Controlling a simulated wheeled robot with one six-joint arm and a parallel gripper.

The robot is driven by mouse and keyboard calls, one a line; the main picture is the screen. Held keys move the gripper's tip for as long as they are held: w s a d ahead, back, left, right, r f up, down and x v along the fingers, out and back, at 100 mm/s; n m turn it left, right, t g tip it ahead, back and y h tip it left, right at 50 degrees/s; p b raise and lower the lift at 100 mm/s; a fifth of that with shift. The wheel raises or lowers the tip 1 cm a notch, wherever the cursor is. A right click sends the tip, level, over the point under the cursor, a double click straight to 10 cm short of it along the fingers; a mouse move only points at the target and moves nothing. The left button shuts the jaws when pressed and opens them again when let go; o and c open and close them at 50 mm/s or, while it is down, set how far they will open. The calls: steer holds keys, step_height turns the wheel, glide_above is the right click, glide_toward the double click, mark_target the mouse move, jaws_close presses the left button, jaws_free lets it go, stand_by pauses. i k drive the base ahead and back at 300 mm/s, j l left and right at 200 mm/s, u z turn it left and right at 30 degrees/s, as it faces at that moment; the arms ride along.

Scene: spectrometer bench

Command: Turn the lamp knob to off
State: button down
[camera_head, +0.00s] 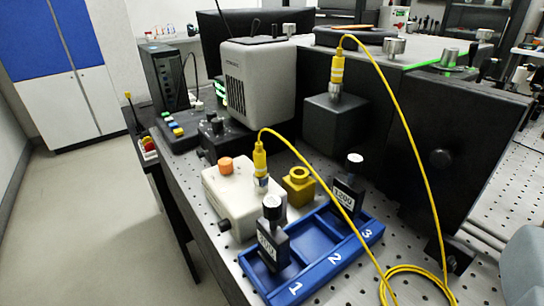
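A cream box (228,197) stands at the near left of the perforated bench. It carries an orange knob (225,165) on top, a small black knob (224,226) on its front left face, and a yellow fiber plug (260,160). A grey vented housing (258,82) stands behind it. I cannot tell for certain which knob is the lamp knob, and no off marking is legible. My gripper's fingers are not in view. A pale grey rounded shape at the lower right edge is cut off, and I cannot tell what it is.
A blue tray (318,272) numbered 1, 2, 3 holds two black labelled pieces in front. A yellow cable (412,130) arches over the bench and coils at the lower right. A large black housing (440,155) fills the right. Floor (90,220) is clear at left.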

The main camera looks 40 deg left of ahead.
mark_target(226, 164)
steer(key=k+l+u, duration=0.15)
steer(key=k+u, duration=0.65)
steer(key=i, duration=0.1)
